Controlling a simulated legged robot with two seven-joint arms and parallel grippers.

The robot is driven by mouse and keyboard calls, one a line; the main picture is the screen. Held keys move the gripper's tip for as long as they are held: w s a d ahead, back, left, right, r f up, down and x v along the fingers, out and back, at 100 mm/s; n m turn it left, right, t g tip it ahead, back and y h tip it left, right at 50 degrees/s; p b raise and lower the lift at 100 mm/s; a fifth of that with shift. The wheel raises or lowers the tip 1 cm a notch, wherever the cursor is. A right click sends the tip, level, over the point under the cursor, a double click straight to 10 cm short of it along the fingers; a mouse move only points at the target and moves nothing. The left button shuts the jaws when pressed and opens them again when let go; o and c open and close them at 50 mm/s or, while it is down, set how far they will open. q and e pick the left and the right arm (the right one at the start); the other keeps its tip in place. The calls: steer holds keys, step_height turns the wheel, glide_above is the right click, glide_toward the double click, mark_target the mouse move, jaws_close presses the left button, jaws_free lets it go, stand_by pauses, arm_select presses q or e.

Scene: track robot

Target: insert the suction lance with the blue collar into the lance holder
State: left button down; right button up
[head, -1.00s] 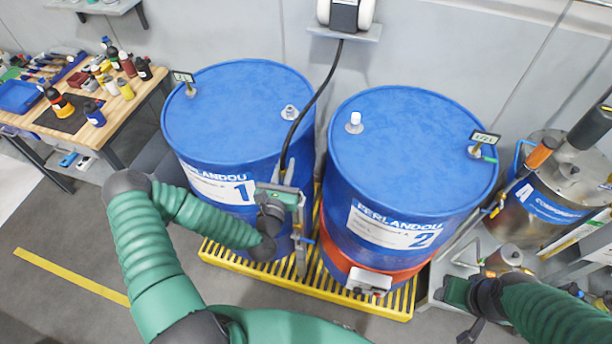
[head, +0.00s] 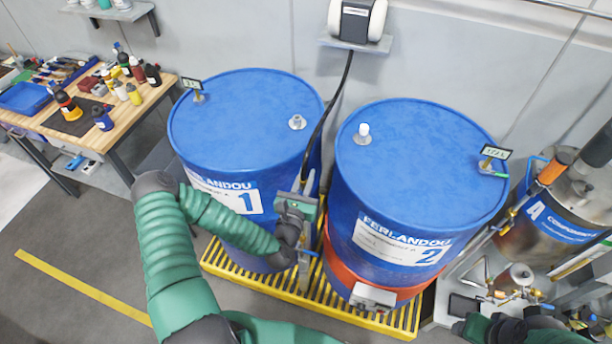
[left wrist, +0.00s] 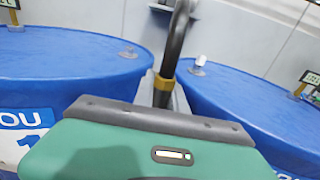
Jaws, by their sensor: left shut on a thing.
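My left gripper (head: 297,212) is at the front of the gap between the two blue drums, shut on the suction lance. The lance's upper end shows in the left wrist view as a black hose with a brass-coloured ferrule (left wrist: 162,88), rising beyond my green gripper housing (left wrist: 150,150). In the head view, a small blue part (head: 309,253), perhaps the blue collar, shows just below the gripper. A grey upright piece (head: 303,272) stands there too; I cannot tell whether it is the lance or its holder. My right gripper (head: 490,328) is at the bottom edge, its fingers unclear.
Drum 1 (head: 245,120) and drum 2 (head: 420,160) stand close together on a yellow grating (head: 232,262). The black hose (head: 328,110) runs up to a wall unit (head: 356,22). A steel vessel (head: 560,195) stands right; a cluttered workbench (head: 150,92) is left.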

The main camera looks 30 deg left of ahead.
arm_select(q)
steer(key=shift+f+b, duration=0.65)
steer(key=shift+f, duration=0.6)
arm_select(e)
steer(key=shift+s+x, duration=0.25)
steer(key=shift+x, duration=0.8)
arm_select(q)
steer(key=shift+s, duration=0.1)
arm_select(e)
steer(key=shift+f, duration=0.3)
arm_select(q)
steer(key=shift+f+b, duration=0.15)
steer(key=shift+b, duration=0.2)
arm_select(e)
steer(key=shift+f, duration=0.1)
arm_select(q)
steer(key=shift+f+b, duration=0.3)
steer(key=shift+f, duration=0.05)
arm_select(e)
steer(key=shift+f, duration=0.3)
arm_select(q)
steer(key=shift+f+b, duration=1.2)
steer(key=shift+f, duration=0.15)
arm_select(e)
steer(key=shift+s+x, duration=0.25)
steer(key=shift+x, duration=0.9)
arm_select(q)
steer(key=c, duration=1.3)
jaws_free()
steer(key=shift+d, duration=0.1)
